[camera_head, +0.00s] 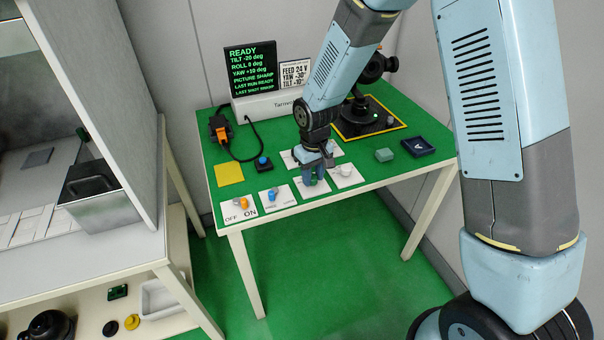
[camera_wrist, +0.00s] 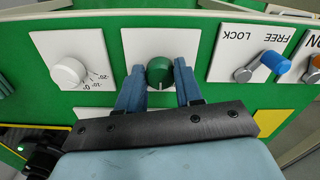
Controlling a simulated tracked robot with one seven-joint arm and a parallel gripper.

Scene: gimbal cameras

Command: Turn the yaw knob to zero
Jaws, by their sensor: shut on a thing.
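A green knob (camera_wrist: 159,72) with a white pointer line stands on a white plate (camera_wrist: 190,45) in the wrist view. My gripper (camera_wrist: 160,82) has its two blue fingers on either side of it, shut on it. The pointer line points toward the bottom of that picture. The knob's label and scale are hidden, so I cannot tell whether it is the yaw knob. In the head view my gripper (camera_head: 314,178) is down at the panel row and mostly hides the knob. The black screen (camera_head: 251,68) reads tilt -20, roll 0 and yaw +10 deg.
A white knob (camera_head: 345,170) with a printed scale is beside the green one. Blue (camera_head: 272,194) and orange (camera_head: 243,203) controls sit on plates to the left.

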